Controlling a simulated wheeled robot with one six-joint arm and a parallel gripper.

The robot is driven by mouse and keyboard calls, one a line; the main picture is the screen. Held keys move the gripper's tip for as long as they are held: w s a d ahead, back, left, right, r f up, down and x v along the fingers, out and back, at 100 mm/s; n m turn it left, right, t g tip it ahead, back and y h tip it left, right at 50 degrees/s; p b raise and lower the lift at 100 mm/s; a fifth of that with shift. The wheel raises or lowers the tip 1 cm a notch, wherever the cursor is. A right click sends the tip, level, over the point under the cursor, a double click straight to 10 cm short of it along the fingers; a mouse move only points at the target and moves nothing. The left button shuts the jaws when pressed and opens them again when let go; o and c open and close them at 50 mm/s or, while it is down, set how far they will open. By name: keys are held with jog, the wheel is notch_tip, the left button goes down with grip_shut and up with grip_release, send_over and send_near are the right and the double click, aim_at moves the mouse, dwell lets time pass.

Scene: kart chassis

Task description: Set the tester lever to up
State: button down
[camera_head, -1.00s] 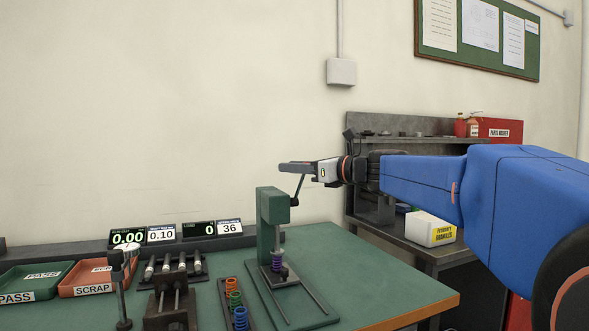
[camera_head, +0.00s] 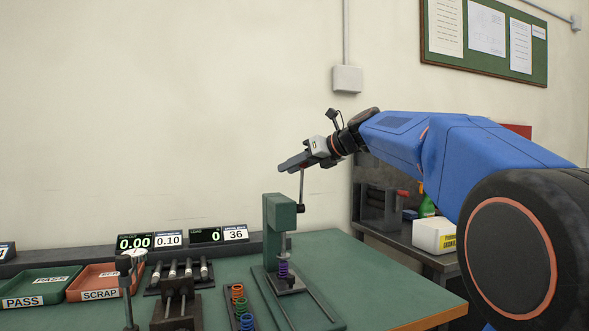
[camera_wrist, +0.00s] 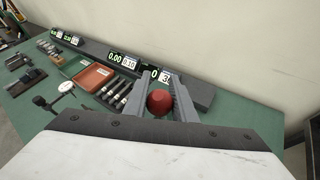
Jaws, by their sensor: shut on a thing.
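The green tester (camera_head: 279,214) stands on the bench, with a purple spring (camera_head: 284,270) under its head. Its thin lever (camera_head: 302,188) points up from a dark pivot on the tester's right side and looks about vertical. My gripper (camera_head: 291,163) is at the lever's top end, tilted down to the left, and hides that end in the head view. In the wrist view a red knob (camera_wrist: 160,102) sits between my two grey fingers (camera_wrist: 158,92). The gripper is shut on this knob.
Left of the tester are a rack of coloured springs (camera_head: 238,304), a dark fixture (camera_head: 177,304), a red SCRAP tray (camera_head: 99,295) and a green PASS tray (camera_head: 38,300). Displays (camera_head: 134,242) line the bench's back. A grey side bench (camera_head: 400,240) stands at right. Air above the bench is clear.

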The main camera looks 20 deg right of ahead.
jog(key=shift+w+f, duration=0.4)
jog(key=shift+w, duration=0.25)
jog(key=shift+w+d+f, duration=0.1)
jog(key=shift+f, duration=0.05)
jog(key=c, duration=1.5)
grip_release()
jog(key=shift+w, duration=0.1)
jog(key=v, duration=1.7)
jog(key=shift+s+r, duration=0.2)
jog(key=shift+r, duration=0.1)
